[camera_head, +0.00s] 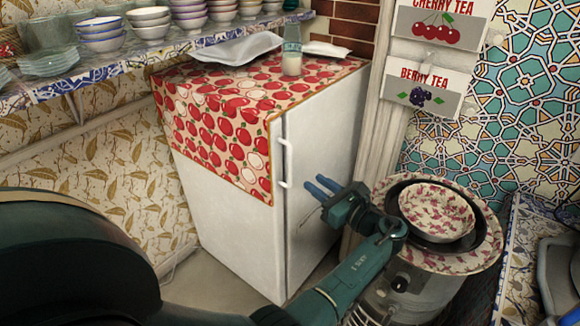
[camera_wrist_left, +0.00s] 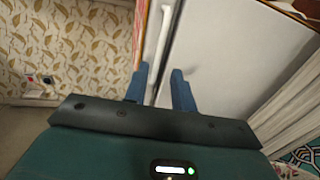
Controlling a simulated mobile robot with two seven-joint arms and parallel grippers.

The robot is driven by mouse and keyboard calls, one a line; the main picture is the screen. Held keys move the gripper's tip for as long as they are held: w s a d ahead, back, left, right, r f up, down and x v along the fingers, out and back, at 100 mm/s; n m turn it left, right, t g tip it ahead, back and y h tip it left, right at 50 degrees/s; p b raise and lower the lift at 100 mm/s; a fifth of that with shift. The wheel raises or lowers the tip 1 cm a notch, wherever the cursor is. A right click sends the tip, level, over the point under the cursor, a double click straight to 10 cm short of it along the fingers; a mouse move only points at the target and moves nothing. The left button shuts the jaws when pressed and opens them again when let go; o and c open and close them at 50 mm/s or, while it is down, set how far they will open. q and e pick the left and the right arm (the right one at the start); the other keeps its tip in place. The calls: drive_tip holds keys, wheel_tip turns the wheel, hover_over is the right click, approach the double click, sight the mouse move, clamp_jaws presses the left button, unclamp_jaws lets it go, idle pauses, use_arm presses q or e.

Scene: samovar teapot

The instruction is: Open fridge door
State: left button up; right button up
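The white fridge (camera_head: 232,222) stands in the corner with its door (camera_head: 325,128) facing right; the door looks shut. A white vertical handle (camera_head: 287,162) sits near the door's left edge. My left gripper (camera_head: 320,187) is just right of the handle's lower end, in front of the door. In the left wrist view, its two blue fingers (camera_wrist_left: 160,88) are apart and empty. The handle (camera_wrist_left: 163,45) runs between them in that picture, and the door (camera_wrist_left: 225,50) fills the right side. Whether a finger touches the handle cannot be told. My right gripper is not in view.
An apple-print cloth (camera_head: 230,110) covers the fridge top, with a small glass bottle (camera_head: 291,55) on it. A metal samovar (camera_head: 405,285) with a patterned bowl (camera_head: 436,212) stands close right of my arm. A shelf (camera_head: 130,60) of bowls is at upper left.

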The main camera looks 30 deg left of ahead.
use_arm(q)
drive_tip(key=b, duration=0.2)
hover_over(290, 184)
drive_tip(key=shift+w+a, duration=0.15)
drive_tip(key=shift+w, duration=0.1)
clamp_jaws()
idle(0.4)
